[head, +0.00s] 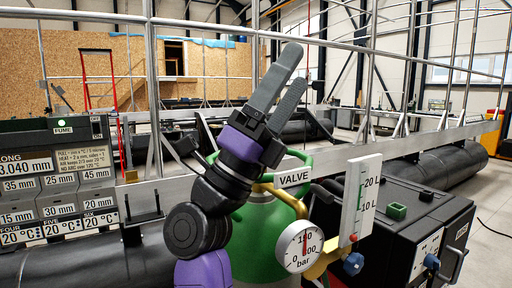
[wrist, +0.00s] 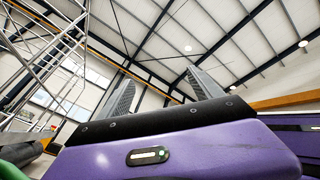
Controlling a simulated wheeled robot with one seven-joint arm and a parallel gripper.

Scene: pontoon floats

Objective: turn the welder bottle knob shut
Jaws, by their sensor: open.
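The green welder bottle (head: 262,240) stands upright in the lower middle of the head view, partly hidden by my arm. A "VALVE" label (head: 295,177) hangs by its brass neck. Green curved parts (head: 303,163) show around the neck behind my wrist; I cannot tell whether they are the knob or a guard, as my wrist covers the middle. My gripper (head: 297,67) is open and empty, pointing up and right, above the bottle top. In the wrist view its two fingers (wrist: 163,80) stand apart, with roof beams beyond them. A green edge (wrist: 12,171) shows at lower left there.
A round pressure gauge (head: 299,247), a 10–20 L scale (head: 361,200) and a blue knob (head: 353,263) sit right of the bottle. A black machine box (head: 385,225) stands farther right. A control panel (head: 60,175) is at left. Metal rails (head: 400,139) run behind.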

